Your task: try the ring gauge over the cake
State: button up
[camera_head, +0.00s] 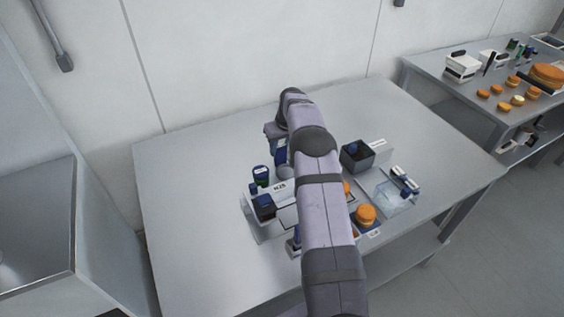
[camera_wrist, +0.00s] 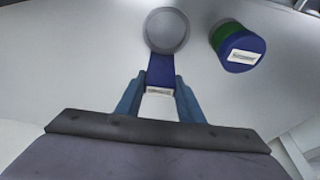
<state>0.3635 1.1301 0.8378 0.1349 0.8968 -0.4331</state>
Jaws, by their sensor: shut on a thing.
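My gripper (camera_wrist: 159,92) is shut on the blue handle (camera_wrist: 160,70) of a tool with a grey round head (camera_wrist: 167,30). This looks like the ring gauge; I cannot tell whether its head is an open ring or a shallow cup. A white label shows on the handle between the fingers. In the head view the grey head (camera_head: 285,172) shows beside my arm, and the fingers are mostly hidden. An orange cake (camera_head: 365,214) sits on a blue base at the table's front, right of my arm. Another orange piece (camera_head: 346,188) is partly hidden by my arm.
A blue-and-green jar (camera_wrist: 238,45) stands right of the held tool in the wrist view. A dark box (camera_head: 357,155) and a clear tray (camera_head: 394,198) are right of my arm. A labelled tray (camera_head: 262,232) is left. The table's left side is clear.

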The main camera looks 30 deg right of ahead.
jog(key=shift+r, duration=0.1)
jog(key=shift+r+p, duration=2.55)
jog(key=shift+r, duration=1.4)
jog(key=s+d+r+m, duration=0.3)
jog(key=s+d, duration=0.8)
jog(key=s, duration=0.2)
jog(key=s+d+r+m+h, duration=0.1)
jog(key=s+d+m, duration=0.2)
jog(key=s, duration=1.3)
jog(key=shift+d+r+h, duration=0.15)
jog(key=shift+d+h, duration=0.15)
jog(key=shift+d, duration=0.25)
jog(key=shift+s+f+b, duration=0.1)
jog(key=shift+f+b, duration=1.85)
jog(key=shift+f, duration=0.7)
